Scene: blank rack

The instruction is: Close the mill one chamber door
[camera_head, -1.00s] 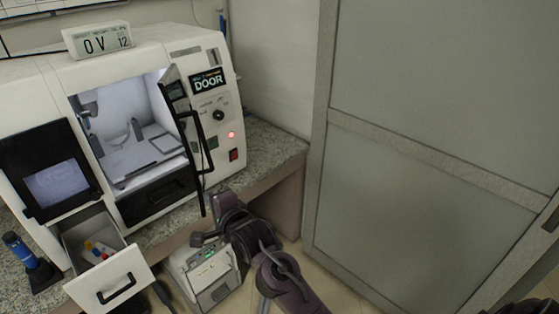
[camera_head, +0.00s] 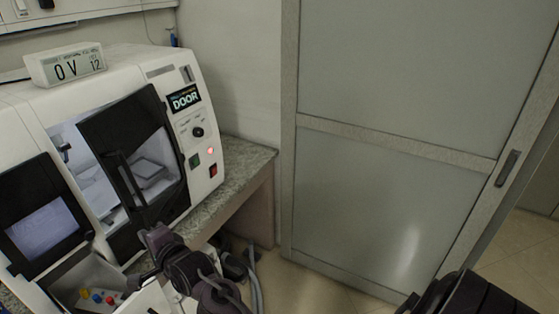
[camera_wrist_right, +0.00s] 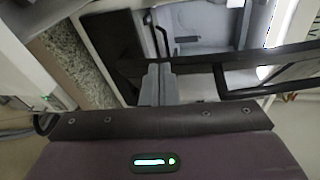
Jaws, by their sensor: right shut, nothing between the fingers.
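The mill (camera_head: 208,135) is a white machine at the left of the head view. Its black-framed chamber door (camera_head: 170,185) with a window is hinged on the right and stands part-way open. The door covers much of the opening, and the lit chamber (camera_head: 75,160) shows at its left. The black bar handle (camera_head: 124,180) is on the door's free side. My right gripper (camera_head: 155,238) is low in front of the door. In the right wrist view its fingers (camera_wrist_right: 158,75) are shut and empty, at or very near the dark door frame (camera_wrist_right: 205,62), beside the handle (camera_wrist_right: 222,82). My left gripper is out of view.
An open drawer (camera_head: 75,275) with small coloured items juts out below the mill's screen (camera_head: 45,228), close to my right arm. A display box (camera_head: 66,66) sits on top of the mill. A grey sliding door (camera_head: 385,190) stands at the right.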

